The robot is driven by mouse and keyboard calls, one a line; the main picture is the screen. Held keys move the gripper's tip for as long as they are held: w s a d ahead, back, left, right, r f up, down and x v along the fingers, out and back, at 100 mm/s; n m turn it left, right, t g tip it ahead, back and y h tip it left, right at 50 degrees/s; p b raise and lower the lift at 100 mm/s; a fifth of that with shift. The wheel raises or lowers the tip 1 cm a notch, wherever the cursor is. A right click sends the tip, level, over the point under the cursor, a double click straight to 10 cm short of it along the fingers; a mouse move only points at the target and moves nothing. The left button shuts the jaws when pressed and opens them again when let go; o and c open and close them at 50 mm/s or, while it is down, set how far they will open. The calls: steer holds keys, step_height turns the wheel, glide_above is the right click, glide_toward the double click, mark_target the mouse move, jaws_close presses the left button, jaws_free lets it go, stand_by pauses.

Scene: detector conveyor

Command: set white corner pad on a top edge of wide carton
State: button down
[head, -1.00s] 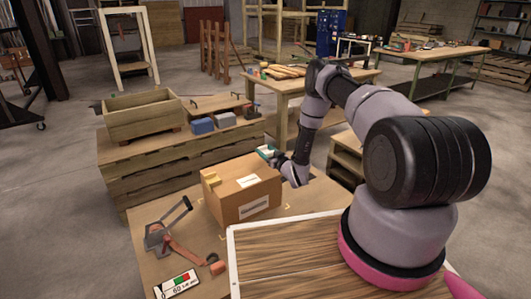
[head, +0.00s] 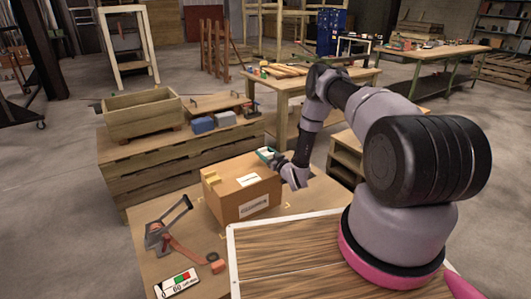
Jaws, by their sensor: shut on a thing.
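The wide carton (head: 238,205) is a closed brown box with white labels, standing on the near wooden table. My gripper (head: 271,156) is at the carton's far right top edge, seen small and partly hidden by my wrist. It is shut on a small pale piece with some teal beside it, the white corner pad (head: 265,152). I cannot tell whether the pad touches the carton's edge.
A wooden crate (head: 143,118) and blue and grey boxes (head: 202,125) stand behind. A wood-topped panel (head: 285,250) is in front.

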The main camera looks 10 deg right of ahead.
steer(key=shift+f, duration=0.2)
steer(key=shift+f, duration=0.35)
steer(key=shift+f, duration=0.3)
steer(key=shift+f, duration=0.3)
steer(key=shift+f, duration=0.25)
steer(key=shift+r, duration=2.3)
steer(key=shift+f, duration=2.35)
